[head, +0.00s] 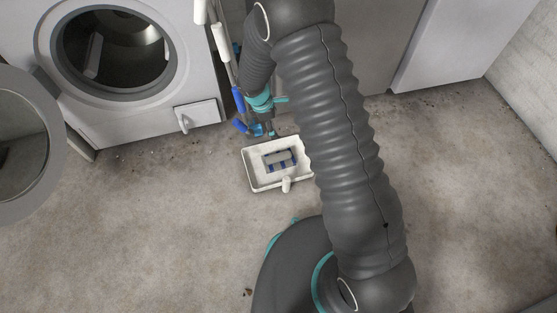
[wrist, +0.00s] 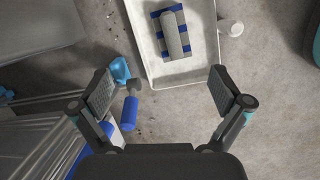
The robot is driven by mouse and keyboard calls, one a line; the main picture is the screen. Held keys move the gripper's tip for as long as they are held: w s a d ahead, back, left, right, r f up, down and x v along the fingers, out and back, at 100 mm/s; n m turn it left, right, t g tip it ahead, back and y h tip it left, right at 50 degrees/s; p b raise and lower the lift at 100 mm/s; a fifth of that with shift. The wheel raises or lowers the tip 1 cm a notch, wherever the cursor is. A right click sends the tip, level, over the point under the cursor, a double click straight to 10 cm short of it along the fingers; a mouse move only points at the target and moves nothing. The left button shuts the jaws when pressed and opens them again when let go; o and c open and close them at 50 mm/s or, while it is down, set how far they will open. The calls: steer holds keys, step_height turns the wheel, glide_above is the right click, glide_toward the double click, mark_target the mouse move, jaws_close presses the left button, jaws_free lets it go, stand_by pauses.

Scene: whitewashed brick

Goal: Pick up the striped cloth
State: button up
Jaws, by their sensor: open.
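The striped cloth (head: 289,164), blue and pale, lies flat in a shallow white tray (head: 248,175) on the floor. In the wrist view the cloth (wrist: 158,43) is near the top, and a pale grey rounded bar (wrist: 173,35) lies along its middle. I cannot tell whether the bar is a separate thing or a fold of the cloth. My gripper (wrist: 160,82) is open and empty, its fingers spread at either side of the tray's near end in the wrist view. In the head view my arm covers part of the tray's right side.
A small white cup-like thing (wrist: 230,28) stands beside the tray. A blue-handled item (wrist: 130,112) and a light-blue scoop (wrist: 120,70) are close to my left finger. A washing machine (head: 190,75) with its door open stands at the back left. The floor at left is clear.

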mark_target(276, 156)
steer(key=f+n, duration=0.1)
steer(key=f, duration=0.5)
steer(key=f+n+b, duration=0.1)
steer(key=f, duration=0.5)
steer(key=f+n, duration=0.1)
steer(key=f, duration=0.5)
steer(key=shift+s+a, duration=0.25)
steer(key=shift+s, duration=0.1)
steer(key=shift+d+b+x, duration=0.15)
steer(key=shift+b+x, duration=0.15)
steer(key=shift+x, duration=1.15)
steer(key=shift+d+b+x, duration=0.1)
steer(key=shift+b+x, duration=0.15)
steer(key=shift+x, duration=1.15)
steer(key=c, duration=1)
